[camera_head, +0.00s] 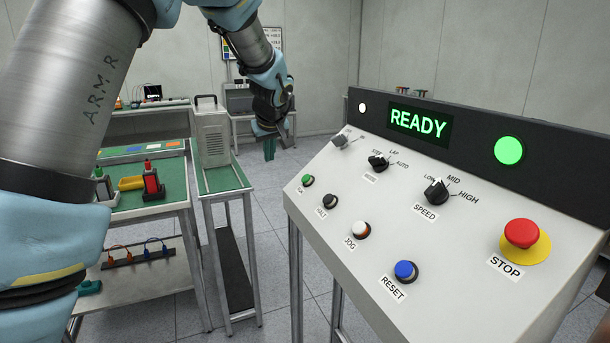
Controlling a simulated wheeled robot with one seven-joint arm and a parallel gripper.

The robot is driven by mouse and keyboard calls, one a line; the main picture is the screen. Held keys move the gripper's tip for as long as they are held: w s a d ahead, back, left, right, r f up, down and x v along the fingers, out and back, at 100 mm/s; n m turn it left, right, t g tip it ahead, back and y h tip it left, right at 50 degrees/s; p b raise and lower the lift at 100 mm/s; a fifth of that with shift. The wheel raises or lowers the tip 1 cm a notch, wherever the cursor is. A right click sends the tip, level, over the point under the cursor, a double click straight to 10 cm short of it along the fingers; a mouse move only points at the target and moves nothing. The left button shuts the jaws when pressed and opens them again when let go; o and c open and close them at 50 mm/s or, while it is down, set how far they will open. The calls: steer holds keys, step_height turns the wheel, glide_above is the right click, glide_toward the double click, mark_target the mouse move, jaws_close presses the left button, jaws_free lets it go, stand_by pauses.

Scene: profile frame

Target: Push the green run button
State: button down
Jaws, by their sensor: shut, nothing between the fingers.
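The green run button (308,180) is at the left end of the lower button row on the sloped grey control panel (455,270). Its label is too small to read clearly. My gripper (270,152) is shut and empty, pointing down in the air to the left of the panel. It shows apart from the button, up and to its left in the picture. The display (418,123) reads READY, and a green lamp (509,150) is lit to its right.
Near the green button are the black HALT (330,201), white JOG (361,230) and blue RESET (405,270) buttons. A red STOP button (522,233) is at right. Knobs, including SPEED (436,191), stand above. A green-topped bench (222,180) stands left, across a floor gap.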

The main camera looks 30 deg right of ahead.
mark_target(306, 179)
steer(key=d, duration=0.1)
steer(key=d+r, duration=0.1)
steer(key=shift+s+d, duration=0.2)
steer(key=shift+d, duration=0.15)
steer(key=shift+f, duration=0.1)
steer(key=d+f, duration=0.1)
steer(key=f, duration=0.1)
steer(key=d+f+b, duration=0.1)
steer(key=d+f, duration=0.1)
steer(key=d+f+b, duration=0.1)
steer(key=f, duration=0.1)
steer(key=shift+s+d, duration=0.3)
steer(key=shift+d, duration=0.1)
steer(key=shift+d+f+b, duration=0.3)
steer(key=shift+d+f, duration=0.1)
steer(key=shift+f, duration=0.1)
stand_by(1.4)
steer(key=shift+d+f+b, duration=0.15)
steer(key=shift+d+b, duration=0.15)
steer(key=shift+b, duration=0.15)
